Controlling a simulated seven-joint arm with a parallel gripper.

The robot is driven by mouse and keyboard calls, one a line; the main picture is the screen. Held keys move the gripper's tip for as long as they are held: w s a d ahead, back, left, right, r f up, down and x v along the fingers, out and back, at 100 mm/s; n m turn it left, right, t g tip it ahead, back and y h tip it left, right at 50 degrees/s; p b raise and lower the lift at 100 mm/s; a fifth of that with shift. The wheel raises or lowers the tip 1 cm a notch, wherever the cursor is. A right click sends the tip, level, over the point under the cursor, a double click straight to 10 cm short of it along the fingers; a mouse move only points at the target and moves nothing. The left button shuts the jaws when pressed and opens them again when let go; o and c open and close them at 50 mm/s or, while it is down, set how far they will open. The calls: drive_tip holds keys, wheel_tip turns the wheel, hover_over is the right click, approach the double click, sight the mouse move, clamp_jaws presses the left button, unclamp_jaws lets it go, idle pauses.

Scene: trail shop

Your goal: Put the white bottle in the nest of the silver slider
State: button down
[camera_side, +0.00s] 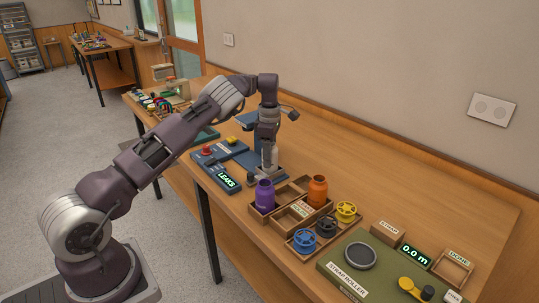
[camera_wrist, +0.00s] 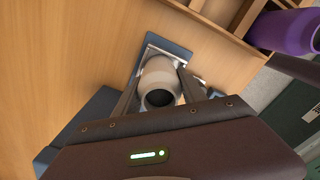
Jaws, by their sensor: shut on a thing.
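The white bottle (camera_wrist: 158,72) is between the fingers of my gripper (camera_wrist: 162,84) in the wrist view, its dark open mouth toward the camera. In the side view my gripper (camera_side: 269,146) points down and is shut on the bottle (camera_side: 272,156), which looks upright. The silver slider (camera_wrist: 150,47) shows as a pale metal edge around the far end of the bottle, on a blue base. The bottle is over or in its nest; I cannot tell whether it touches the bottom. The nest's inside is hidden by the bottle and fingers.
The blue leak tester (camera_side: 223,178) with a lit "LEAKS" display stands left of the bottle. A green strap roller board (camera_side: 335,262) lies nearer. The tabletop toward the wall is clear.

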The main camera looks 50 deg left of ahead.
drive_tip(key=shift+f, duration=0.15)
drive_tip(key=c, duration=0.6)
unclamp_jaws()
drive_tip(key=o, duration=0.5)
drive_tip(key=shift+r, duration=4.15)
drive_tip(key=shift+r, duration=0.1)
